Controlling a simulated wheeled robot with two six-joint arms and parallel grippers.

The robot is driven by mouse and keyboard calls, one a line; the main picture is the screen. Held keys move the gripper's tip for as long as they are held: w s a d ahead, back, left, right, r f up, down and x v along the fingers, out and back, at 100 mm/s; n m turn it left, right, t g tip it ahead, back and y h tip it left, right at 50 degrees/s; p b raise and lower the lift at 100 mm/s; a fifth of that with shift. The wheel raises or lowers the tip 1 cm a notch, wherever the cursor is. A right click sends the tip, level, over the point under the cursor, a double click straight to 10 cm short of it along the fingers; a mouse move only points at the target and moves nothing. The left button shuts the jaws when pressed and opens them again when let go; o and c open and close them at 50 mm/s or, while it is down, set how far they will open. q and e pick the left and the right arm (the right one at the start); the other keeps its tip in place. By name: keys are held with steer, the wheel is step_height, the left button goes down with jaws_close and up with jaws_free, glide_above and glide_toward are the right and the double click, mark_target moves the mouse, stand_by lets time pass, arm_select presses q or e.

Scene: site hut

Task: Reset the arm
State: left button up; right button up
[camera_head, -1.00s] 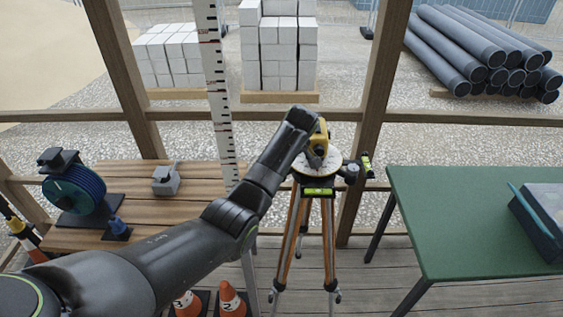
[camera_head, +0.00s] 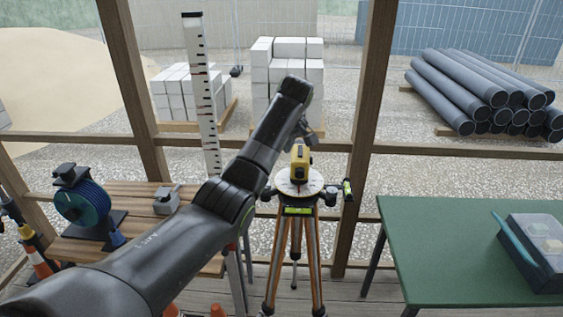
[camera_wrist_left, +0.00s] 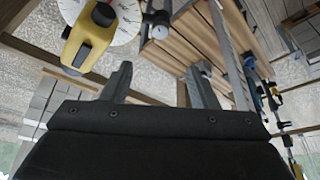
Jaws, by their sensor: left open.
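My left arm comes in from the left and reaches up over the tripod. Its left gripper (camera_wrist_left: 160,84) is open and empty in the left wrist view, two fingers apart. In the head view the wrist mostly hides the fingers, above and behind the yellow level instrument (camera_head: 300,155). The instrument sits on the round white plate of the tripod (camera_head: 299,184). It also shows in the wrist view (camera_wrist_left: 90,40), to the left of the fingers and apart from them. My right gripper is not in view.
A wooden bench (camera_head: 150,205) with a blue reel (camera_head: 83,203) and a grey device (camera_head: 167,199) is at left. A striped staff (camera_head: 203,100) stands behind my arm. A green table (camera_head: 440,240) with a lidded box (camera_head: 540,240) is at right. Wooden posts frame the opening.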

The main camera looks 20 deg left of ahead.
arm_select(q)
steer(key=s+a+f+m+h, duration=0.1)
steer(key=s+a+f+m, duration=0.2)
steer(key=s+f, duration=0.85)
steer(key=s+a+f+m, duration=0.25)
steer(key=s+f, duration=0.55)
steer(key=f, duration=0.6)
steer(key=s+a+m+t, duration=0.1)
steer(key=s+m, duration=0.3)
steer(key=s, duration=2.7)
step_height(320, 180, down, 30)
steer(key=a+g+h+b, duration=0.1)
steer(key=a+b, duration=0.1)
steer(key=b, duration=0.5)
steer(key=s+f+b, duration=0.2)
steer(key=s+f, duration=0.3)
steer(key=f, duration=0.3)
steer(key=s+d+f+g+b, duration=0.1)
steer(key=s+f+b, duration=0.2)
steer(key=f, duration=0.5)
steer(key=s+f+b, duration=0.2)
steer(key=s+f, duration=0.4)
steer(key=f, duration=0.2)
steer(key=shift+s+d+f+g+h, duration=0.2)
steer(key=shift+s+g+h, duration=0.1)
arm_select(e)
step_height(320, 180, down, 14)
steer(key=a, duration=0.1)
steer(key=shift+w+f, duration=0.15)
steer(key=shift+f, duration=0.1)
